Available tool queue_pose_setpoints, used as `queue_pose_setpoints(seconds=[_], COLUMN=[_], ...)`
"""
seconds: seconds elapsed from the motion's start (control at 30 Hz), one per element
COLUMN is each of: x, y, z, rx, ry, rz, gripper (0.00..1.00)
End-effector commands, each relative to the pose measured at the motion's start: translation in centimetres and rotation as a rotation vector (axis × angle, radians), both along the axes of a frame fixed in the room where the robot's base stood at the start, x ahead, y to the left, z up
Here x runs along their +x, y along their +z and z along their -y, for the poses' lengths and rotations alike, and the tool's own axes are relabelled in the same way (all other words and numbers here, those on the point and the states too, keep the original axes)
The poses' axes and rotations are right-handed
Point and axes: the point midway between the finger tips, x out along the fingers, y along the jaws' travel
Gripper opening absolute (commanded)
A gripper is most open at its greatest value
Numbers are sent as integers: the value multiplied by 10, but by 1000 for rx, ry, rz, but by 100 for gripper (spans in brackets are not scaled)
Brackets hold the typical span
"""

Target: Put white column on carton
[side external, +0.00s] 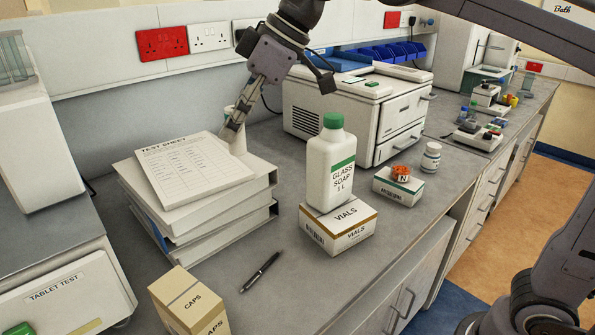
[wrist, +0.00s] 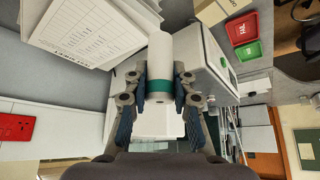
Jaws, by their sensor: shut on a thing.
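My gripper (side external: 234,128) is shut on a white column (side external: 238,143) behind the stack of binders. In the wrist view the column (wrist: 160,55) is a plain white cylinder with a green band, and my fingers (wrist: 159,92) close on both sides of the banded end. Its lower part is partly hidden in the side view, so I cannot tell whether it touches the bench. A white and tan VIALS carton (side external: 340,228) bears a green-capped GLASS SOAP bottle (side external: 331,165). A tan CAPS carton (side external: 190,303) stands at the front. A smaller carton (side external: 399,186) bears an orange item (side external: 401,173).
The binders (side external: 213,225) carry a test sheet (side external: 193,167) beside the column. A white machine (side external: 357,112) stands to the right, and a small white bottle (side external: 431,157) near the smaller carton. A pen (side external: 260,272) lies on the open bench in front.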

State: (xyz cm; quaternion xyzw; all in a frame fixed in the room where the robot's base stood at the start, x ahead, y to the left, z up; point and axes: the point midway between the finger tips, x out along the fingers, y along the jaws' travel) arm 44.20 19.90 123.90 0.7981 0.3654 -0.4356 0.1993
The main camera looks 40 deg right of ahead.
Motion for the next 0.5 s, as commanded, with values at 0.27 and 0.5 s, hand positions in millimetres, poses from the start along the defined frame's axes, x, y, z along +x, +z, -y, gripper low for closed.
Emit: queue_pose_setpoints(seconds=[0.27, 0.5], x=[-31, -29], y=[-5, -34], z=[-44, -42], rx=[0, 1], ry=[130, 125], rz=[1, 2], gripper=[0, 0])
